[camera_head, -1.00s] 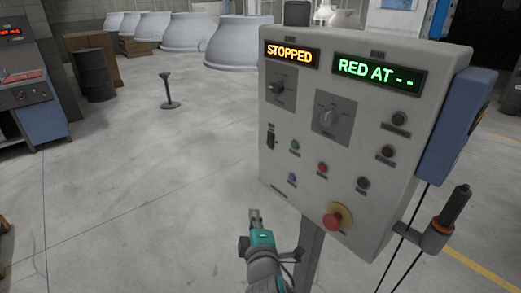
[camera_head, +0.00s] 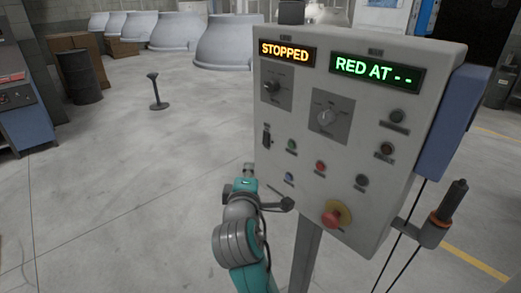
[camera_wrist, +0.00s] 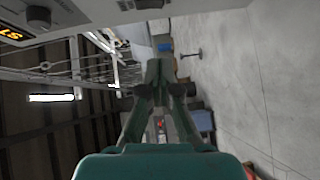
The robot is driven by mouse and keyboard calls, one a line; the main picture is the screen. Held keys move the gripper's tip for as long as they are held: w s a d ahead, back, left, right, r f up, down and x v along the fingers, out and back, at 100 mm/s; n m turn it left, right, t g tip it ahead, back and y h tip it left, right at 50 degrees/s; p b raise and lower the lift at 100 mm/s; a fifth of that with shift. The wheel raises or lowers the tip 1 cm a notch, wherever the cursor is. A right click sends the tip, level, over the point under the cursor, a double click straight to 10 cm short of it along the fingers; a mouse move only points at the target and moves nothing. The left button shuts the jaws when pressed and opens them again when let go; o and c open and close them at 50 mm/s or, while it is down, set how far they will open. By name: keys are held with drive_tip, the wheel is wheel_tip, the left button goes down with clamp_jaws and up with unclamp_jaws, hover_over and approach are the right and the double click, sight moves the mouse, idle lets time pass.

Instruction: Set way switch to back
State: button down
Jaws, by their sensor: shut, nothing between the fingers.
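The control panel (camera_head: 300,210) is a pale box on a post, with an orange STOPPED display and a green display. It carries two rotary knobs, an upper left knob (camera_head: 272,87) and a middle knob (camera_head: 327,117), and a small dark switch (camera_head: 267,137) at the left edge. The labels are too small to read, so I cannot tell which is the way switch. My gripper (camera_head: 249,168) is by the panel's lower left edge. In the wrist view my gripper (camera_wrist: 160,85) is shut and empty, with a panel knob (camera_wrist: 38,18) at the upper left.
Small buttons and a red emergency stop (camera_head: 334,214) sit on the lower panel. A handle on a bracket (camera_head: 440,220) hangs at right with cables. A short black stand (camera_head: 156,92) is on the open floor at left. Large grey hoods (camera_head: 228,44) stand behind.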

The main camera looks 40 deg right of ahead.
approach(262, 142)
drive_tip(key=w, duration=0.4)
drive_tip(key=shift+w+d+f, duration=0.1)
drive_tip(key=shift+d+f, duration=0.05)
drive_tip(key=shift+d, duration=0.9)
drive_tip(key=shift+w+d+f, duration=0.15)
drive_tip(key=shift+d+f, duration=0.05)
drive_tip(key=shift+d, duration=0.85)
